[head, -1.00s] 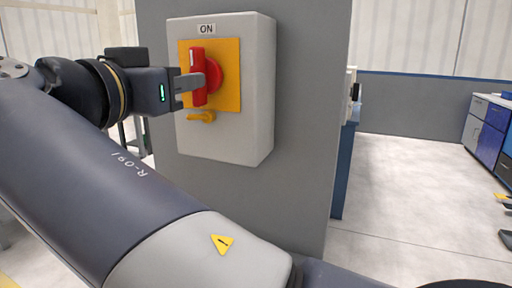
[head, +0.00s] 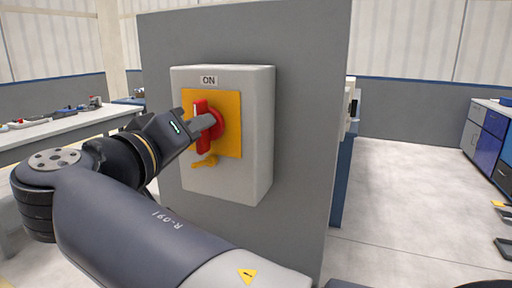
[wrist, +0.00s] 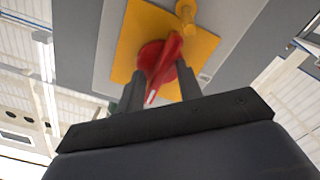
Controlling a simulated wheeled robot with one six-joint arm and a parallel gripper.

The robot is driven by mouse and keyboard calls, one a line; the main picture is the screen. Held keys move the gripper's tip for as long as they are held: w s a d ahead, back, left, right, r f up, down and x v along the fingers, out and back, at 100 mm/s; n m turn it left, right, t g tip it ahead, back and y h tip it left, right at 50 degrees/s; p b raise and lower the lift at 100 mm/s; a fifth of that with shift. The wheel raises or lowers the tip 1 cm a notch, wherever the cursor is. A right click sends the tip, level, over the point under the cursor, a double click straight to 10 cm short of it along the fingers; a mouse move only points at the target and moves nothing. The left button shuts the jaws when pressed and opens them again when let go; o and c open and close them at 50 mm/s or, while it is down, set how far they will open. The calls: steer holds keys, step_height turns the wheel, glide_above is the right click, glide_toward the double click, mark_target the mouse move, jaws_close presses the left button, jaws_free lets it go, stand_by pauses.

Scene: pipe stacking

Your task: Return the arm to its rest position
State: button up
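A red rotary switch handle (head: 201,134) sits upright on a yellow plate (head: 231,137) on a light grey box, under an "ON" label. My gripper (head: 211,121) is at the handle, coming from the lower left with its fingers tilted upward. In the wrist view my gripper (wrist: 160,75) has its two dark fingers apart, one on each side of the red handle (wrist: 163,62), with some gap visible. Whether a finger touches the handle I cannot tell. My arm is bent across the lower left of the head view.
The grey box (head: 258,168) is mounted on a grey panel (head: 305,150). A small yellow lever (head: 205,161) is below the handle. A long workbench (head: 60,127) with small items stands behind my arm at left. Clear floor (head: 400,190) and blue cabinets (head: 492,135) are at right.

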steer(key=shift+r+n+p, duration=0.1)
steer(key=shift+n+p, duration=0.9)
steer(key=shift+p, duration=0.05)
steer(key=shift+f, duration=0.2)
